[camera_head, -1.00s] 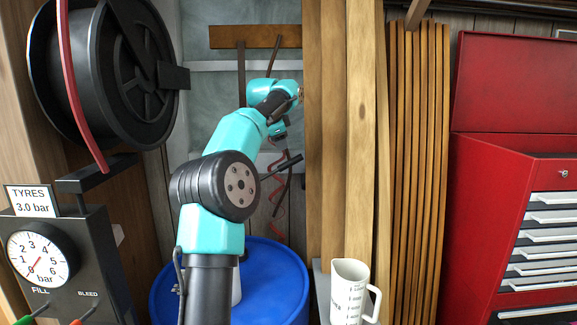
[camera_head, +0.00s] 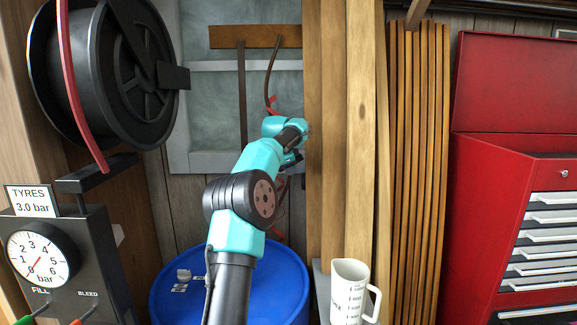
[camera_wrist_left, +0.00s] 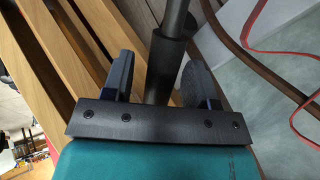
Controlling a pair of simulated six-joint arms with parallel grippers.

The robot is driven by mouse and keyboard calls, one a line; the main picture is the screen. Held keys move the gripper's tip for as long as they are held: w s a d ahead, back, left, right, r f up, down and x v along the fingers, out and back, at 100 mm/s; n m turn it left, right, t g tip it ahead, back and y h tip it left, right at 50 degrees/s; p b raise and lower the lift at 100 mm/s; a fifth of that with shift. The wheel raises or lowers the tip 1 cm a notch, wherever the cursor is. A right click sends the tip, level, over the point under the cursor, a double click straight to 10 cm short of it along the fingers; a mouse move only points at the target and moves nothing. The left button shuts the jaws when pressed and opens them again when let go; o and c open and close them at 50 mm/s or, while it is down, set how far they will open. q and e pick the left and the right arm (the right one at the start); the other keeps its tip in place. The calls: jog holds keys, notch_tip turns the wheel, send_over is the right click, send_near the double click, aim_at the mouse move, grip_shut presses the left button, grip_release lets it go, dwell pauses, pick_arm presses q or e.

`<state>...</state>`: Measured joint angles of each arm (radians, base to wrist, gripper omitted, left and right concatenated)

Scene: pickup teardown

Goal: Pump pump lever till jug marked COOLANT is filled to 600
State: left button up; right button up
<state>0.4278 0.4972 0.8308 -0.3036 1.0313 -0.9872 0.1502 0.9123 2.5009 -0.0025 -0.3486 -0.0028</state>
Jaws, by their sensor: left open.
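The white jug (camera_head: 349,285) stands upright at the bottom centre of the head view, handle to the right, with graduation marks; its wording is too small to read and its fill cannot be seen. The blue drum (camera_head: 287,275) is left of it, partly hidden by my left arm. My left gripper (camera_head: 296,157) is above the drum, beside the wooden boards. In the left wrist view its fingers (camera_wrist_left: 158,82) are open on either side of a dark rod with a thicker sleeve (camera_wrist_left: 164,60), apparently the pump lever. The pump body is hidden in the head view.
Upright wooden boards (camera_head: 338,130) stand close right of my gripper. A black hose reel (camera_head: 120,70) and a tyre gauge box (camera_head: 95,255) are at left. A red tool cabinet (camera_head: 495,185) is at right. Straps (camera_head: 243,95) hang behind my arm.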

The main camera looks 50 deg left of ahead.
pick_arm(q)
jog(key=shift+c, duration=0.3)
grip_shut()
dwell(0.3)
